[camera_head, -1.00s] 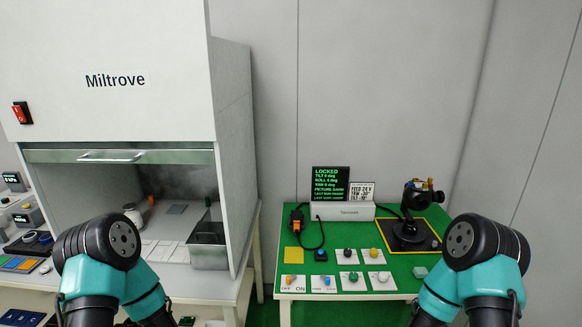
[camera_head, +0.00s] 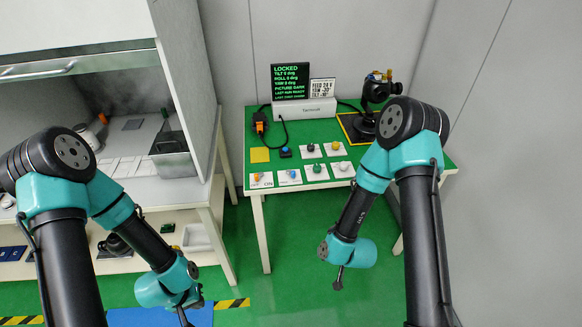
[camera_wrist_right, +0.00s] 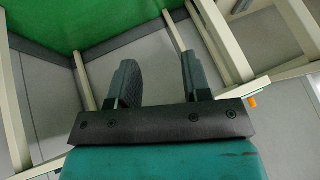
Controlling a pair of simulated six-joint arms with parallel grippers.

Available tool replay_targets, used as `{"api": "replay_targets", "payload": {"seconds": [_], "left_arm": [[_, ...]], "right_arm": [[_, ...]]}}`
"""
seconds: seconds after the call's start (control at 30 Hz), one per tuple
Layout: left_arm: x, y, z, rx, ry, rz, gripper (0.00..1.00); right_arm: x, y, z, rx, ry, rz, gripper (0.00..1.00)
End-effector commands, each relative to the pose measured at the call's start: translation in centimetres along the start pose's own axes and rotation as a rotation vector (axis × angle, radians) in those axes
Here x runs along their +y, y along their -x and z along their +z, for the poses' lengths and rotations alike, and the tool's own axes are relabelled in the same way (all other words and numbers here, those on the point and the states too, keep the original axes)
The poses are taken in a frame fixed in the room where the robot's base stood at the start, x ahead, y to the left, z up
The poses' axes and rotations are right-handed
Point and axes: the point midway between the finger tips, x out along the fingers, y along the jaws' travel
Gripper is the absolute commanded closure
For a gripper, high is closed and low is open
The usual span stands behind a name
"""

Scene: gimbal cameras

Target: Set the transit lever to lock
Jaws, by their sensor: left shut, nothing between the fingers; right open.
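The black gimbal camera (camera_head: 377,92) stands on a yellow-edged pad at the green table's back right, partly behind my right arm. Small orange parts show on its top. I cannot tell which part is the transit lever. A display (camera_head: 290,82) reads LOCKED, with tilt, roll and yaw at what looks like 0 deg. My left gripper (camera_head: 186,316) is low at the lower left, shut and empty, over the floor. My right gripper (camera_head: 338,282) hangs in front of the table, below its top. In the right wrist view my right gripper (camera_wrist_right: 158,78) is open and empty.
The green table (camera_head: 236,160) carries several knob plates, an orange switch plate (camera_head: 261,179) marked ON, a white control box (camera_head: 305,109) and an orange connector (camera_head: 259,122) with a cable. A fume cabinet (camera_head: 95,55) stands left. Green floor between is clear.

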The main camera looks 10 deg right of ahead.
Motion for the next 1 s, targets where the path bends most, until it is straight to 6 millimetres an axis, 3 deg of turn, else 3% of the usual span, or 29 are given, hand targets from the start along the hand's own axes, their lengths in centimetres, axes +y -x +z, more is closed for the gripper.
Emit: {"api": "replay_targets", "payload": {"seconds": [0.23, 0.5, 0.7, 1.0], "left_arm": [[0.0, 0.0, 0.0, 0.0, 0.0, 0.0, 1.0], [0.0, 0.0, 0.0, 0.0, 0.0, 0.0, 1.0], [0.0, 0.0, 0.0, 0.0, 0.0, 0.0, 1.0], [0.0, 0.0, 0.0, 0.0, 0.0, 0.0, 1.0]], "right_arm": [[-2.7, -1.3, -7.2, 0.379, 0.147, 0.009, 0.56], [-6.2, 0.1, -13.5, 0.789, 0.272, 0.036, 0.56], [-7.8, 1.6, -15.7, 0.98, 0.315, 0.058, 0.56], [-8.1, 1.9, -16.0, 1.012, 0.321, 0.063, 0.56]]}}
